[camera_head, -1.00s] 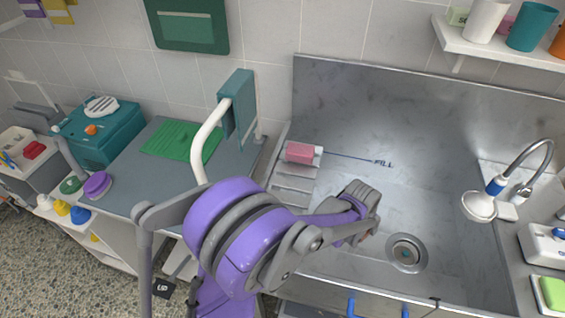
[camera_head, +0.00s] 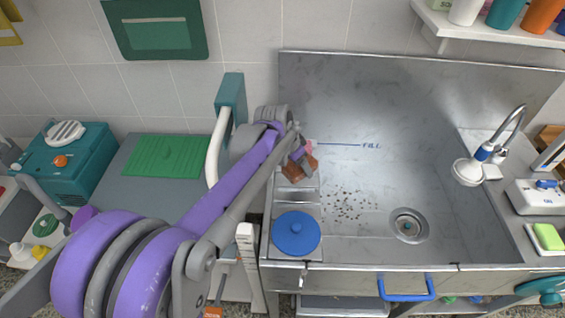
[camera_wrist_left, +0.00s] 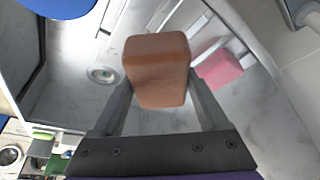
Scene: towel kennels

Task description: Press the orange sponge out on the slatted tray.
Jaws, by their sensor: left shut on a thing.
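My left gripper (camera_head: 300,160) is shut on an orange-brown sponge (camera_head: 298,169), over the slatted tray (camera_head: 297,197) at the left of the steel sink. In the left wrist view the sponge (camera_wrist_left: 157,68) sits between the fingers, a plain block shape. I cannot tell whether it touches the slats. A pink sponge (camera_head: 309,147) lies at the tray's back end, partly hidden by the gripper; it also shows in the left wrist view (camera_wrist_left: 219,67). My right gripper is not in view.
A blue round lid-like thing (camera_head: 297,233) sits at the tray's front end. Dark specks (camera_head: 350,203) lie on the basin floor near the drain (camera_head: 408,226). A teal panel with a white rail (camera_head: 217,147) stands left of the sink. The basin is otherwise clear.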

